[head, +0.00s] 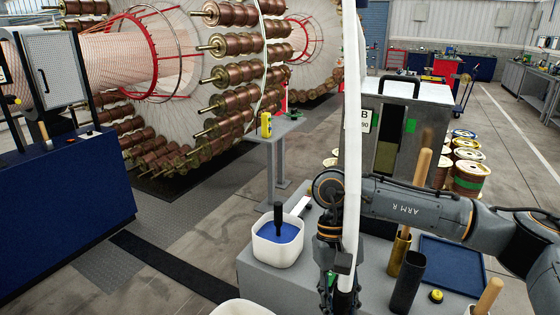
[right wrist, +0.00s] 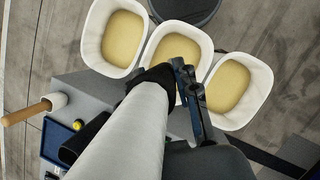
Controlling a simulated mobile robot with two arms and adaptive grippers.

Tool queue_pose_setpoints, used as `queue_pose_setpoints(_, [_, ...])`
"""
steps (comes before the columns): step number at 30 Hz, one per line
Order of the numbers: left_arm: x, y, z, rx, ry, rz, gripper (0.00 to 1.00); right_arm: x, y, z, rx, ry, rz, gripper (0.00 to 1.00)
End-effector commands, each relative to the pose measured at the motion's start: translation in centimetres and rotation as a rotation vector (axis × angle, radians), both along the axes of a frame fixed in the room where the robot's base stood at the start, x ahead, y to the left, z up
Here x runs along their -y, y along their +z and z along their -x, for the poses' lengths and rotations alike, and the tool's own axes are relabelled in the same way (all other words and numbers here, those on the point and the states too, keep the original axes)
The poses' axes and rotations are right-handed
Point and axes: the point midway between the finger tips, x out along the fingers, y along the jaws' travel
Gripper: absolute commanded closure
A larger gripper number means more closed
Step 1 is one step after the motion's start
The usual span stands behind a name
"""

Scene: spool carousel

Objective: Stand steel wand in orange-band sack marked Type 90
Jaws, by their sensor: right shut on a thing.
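My right gripper (head: 334,284) points down over the near end of the grey bench. It is shut on a long pale tube (head: 350,130), which I take to be the steel wand or the hose on it. In the right wrist view the tube (right wrist: 130,130) runs to a dark collar (right wrist: 155,78) beside the gripper's fingers (right wrist: 188,88). Below stand several white tubs, including the middle one (right wrist: 158,62), with yellowish fill. No orange band shows on any container. My left gripper is out of view.
A white tub (head: 258,245) with blue fill holds an upright black stick (head: 278,217). Wooden-handled tools in holders (head: 405,285) and a blue tray (head: 455,262) are on the bench. A large spool carousel (head: 215,90) stands behind. Open floor lies left of the bench.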

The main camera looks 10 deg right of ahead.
Motion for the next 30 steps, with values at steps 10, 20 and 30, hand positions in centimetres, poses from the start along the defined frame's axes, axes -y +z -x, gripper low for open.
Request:
queue_pose_setpoints(10, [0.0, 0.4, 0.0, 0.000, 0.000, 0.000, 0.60, 0.4, 0.9, -0.8, 0.002, -0.043, 0.000, 1.00])
queue_pose_setpoints(20, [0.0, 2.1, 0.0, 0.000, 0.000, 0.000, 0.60, 2.9, 6.2, -5.4, 0.004, -0.343, -0.004, 1.00])
queue_pose_setpoints(30, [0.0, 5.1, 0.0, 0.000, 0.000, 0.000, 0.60, 8.6, 16.7, -11.5, 0.003, -0.902, -0.008, 1.00])
